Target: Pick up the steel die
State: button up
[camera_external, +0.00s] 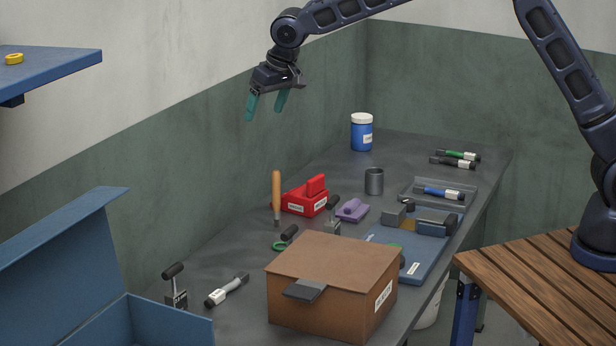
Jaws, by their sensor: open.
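My gripper (267,108) hangs open and empty, high above the back left of the grey workbench (235,260), its teal fingers pointing down. I cannot tell for certain which thing is the steel die. A small grey block (393,217) sits on the right of the bench, beside a larger dark grey tool (433,222). A grey metal cylinder (374,181) stands upright behind them. A flat dark grey piece (305,290) juts from the front of a brown box (335,260). My gripper touches none of these.
A red labelled holder (303,201), an upright wooden handle (277,195) and a purple item (352,210) crowd the middle. A blue jar (362,135) stands at the back. A clear tray (420,186) holds a blue marker. A blue open box (150,322) is front left.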

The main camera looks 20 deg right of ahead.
jog(key=s+a+f+n, duration=0.1)
jog(key=s+a+f, duration=0.4)
jog(key=a, duration=0.3)
jog(key=s+a+f, duration=0.5)
jog(key=a, duration=0.3)
jog(key=n, duration=0.2)
send_near(173, 268)
notch_tip(173, 268, down, 2)
jog(key=w, duration=0.2)
jog(key=shift+y, duration=0.3)
jog(key=x, duration=0.5)
jog(key=shift+s+f, duration=0.2)
jog(key=shift+f, duration=0.1)
jog(key=shift+s+x, duration=0.15)
jog(key=shift+x, duration=1.2)
jog(key=shift+s+x, duration=0.2)
jog(key=shift+x, duration=1.1)
jog(key=shift+f, duration=0.1)
jog(key=c, duration=1.3)
jog(key=shift+c, duration=1.1)
